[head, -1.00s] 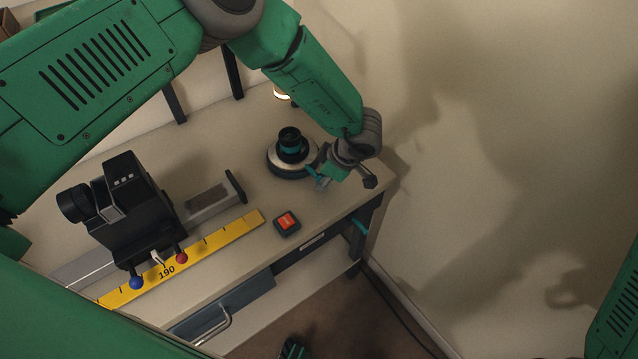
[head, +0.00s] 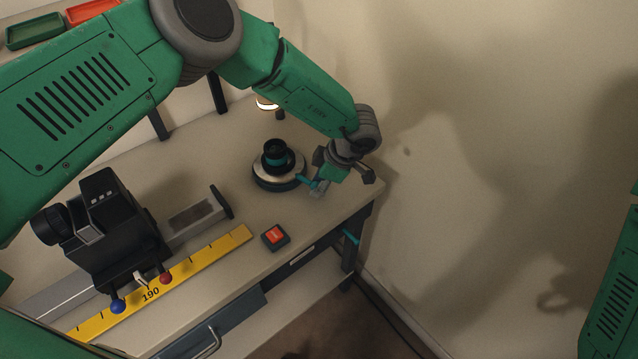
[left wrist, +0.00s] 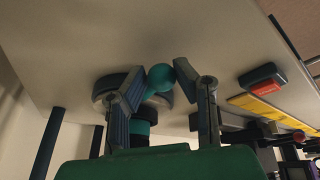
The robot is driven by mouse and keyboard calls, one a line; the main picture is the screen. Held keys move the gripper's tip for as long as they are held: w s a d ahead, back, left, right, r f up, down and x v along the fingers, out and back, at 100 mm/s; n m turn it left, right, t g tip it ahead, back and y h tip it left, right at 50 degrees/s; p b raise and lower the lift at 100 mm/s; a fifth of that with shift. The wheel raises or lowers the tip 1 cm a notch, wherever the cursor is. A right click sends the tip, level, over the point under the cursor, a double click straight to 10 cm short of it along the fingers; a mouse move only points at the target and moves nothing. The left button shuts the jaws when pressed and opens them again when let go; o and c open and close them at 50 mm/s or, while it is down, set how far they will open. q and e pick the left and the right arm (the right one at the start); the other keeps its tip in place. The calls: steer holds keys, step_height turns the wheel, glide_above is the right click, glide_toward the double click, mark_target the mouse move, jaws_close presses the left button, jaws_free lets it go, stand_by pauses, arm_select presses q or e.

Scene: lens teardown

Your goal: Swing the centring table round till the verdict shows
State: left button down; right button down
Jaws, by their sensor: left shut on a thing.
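The centring table (head: 264,183) is a round dark base with a pale disc, standing on the bench towards its right end. A black lens part with a teal band (head: 275,153) sits upright on it. A teal handle (head: 304,179) sticks out from its right side. My left gripper (head: 318,187) is at the handle's outer end, right of the table. In the left wrist view my left gripper (left wrist: 160,78) is shut on the handle's teal ball knob (left wrist: 161,76), with a finger on each side. My right gripper is out of view. I see no readable verdict.
A red button in a dark box (head: 275,236) is near the bench's front edge. A yellow scale marked 190 (head: 215,254) and a black instrument (head: 112,240) with blue and red knobs stand left. A small lamp (head: 267,103) is behind. The wall is right.

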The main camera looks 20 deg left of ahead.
arm_select(q)
steer(key=c, duration=1.5)
jaws_free()
steer(key=shift+o, duration=1)
steer(key=shift+s, duration=0.1)
steer(key=shift+a, duration=0.1)
steer(key=v, duration=1.2)
